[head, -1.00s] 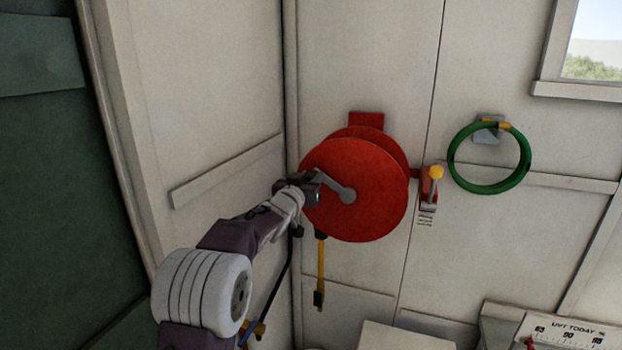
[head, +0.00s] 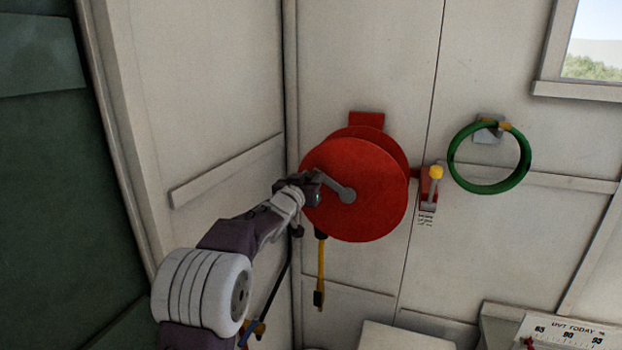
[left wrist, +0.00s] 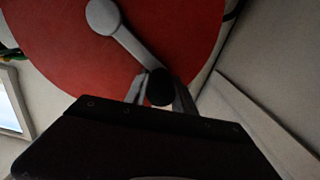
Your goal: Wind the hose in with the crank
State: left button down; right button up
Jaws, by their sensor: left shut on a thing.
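A red hose reel (head: 365,205) is mounted on the wall. A grey crank arm (head: 338,188) runs from the reel's hub toward the upper left. My left gripper (head: 312,190) is at the crank's outer end, shut on the dark crank handle. In the left wrist view the handle (left wrist: 160,88) sits between the two fingers, with the crank arm (left wrist: 128,42) leading up to the hub. A short length of yellow hose (head: 321,262) with a dark end hangs below the reel. My right gripper is not in view.
A red bracket with a yellow-knobbed lever (head: 434,188) is right of the reel. A green hose coil (head: 489,188) hangs farther right. A scale panel (head: 570,332) is at lower right.

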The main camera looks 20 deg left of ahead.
pick_arm(q)
jog(key=shift+d+r+m, duration=0.15)
jog(key=shift+r+m, duration=0.25)
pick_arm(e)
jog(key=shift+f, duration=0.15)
